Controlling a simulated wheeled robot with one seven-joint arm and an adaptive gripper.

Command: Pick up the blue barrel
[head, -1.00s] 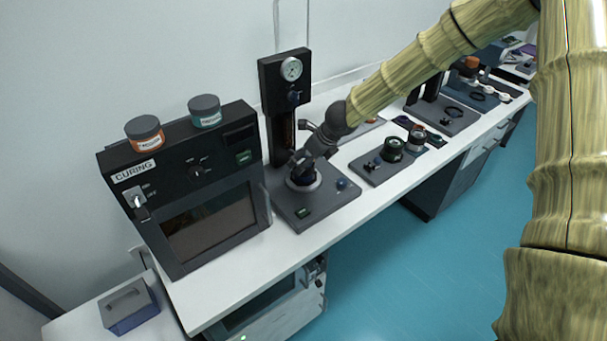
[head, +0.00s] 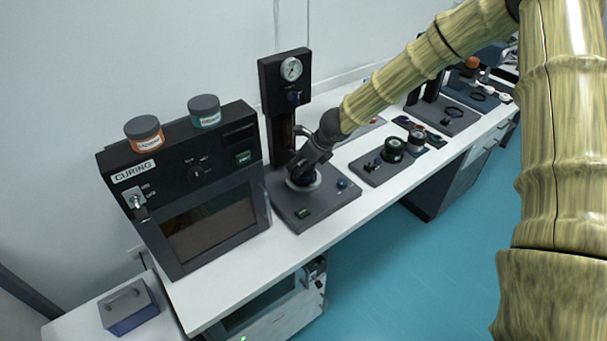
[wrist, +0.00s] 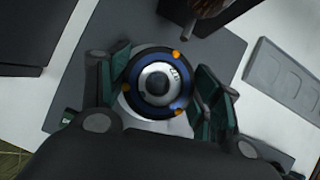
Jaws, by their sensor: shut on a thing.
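The blue barrel (wrist: 157,82) shows from above in the wrist view as a dark round body with a blue ring, orange dots and a grey centre. It stands on the round light seat of a dark press base (head: 315,211). My gripper (wrist: 160,98) has its fingers on both sides of the barrel and is shut on it. In the head view my gripper (head: 302,176) reaches down over the seat and hides most of the barrel. I cannot tell whether the barrel is lifted off the seat.
The press column with a gauge (head: 290,69) rises just behind my gripper. A curing oven (head: 190,190) with two jars on top stands to the left. A dark tray with round parts (head: 370,174) lies to the right. White bench shows in front of the base.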

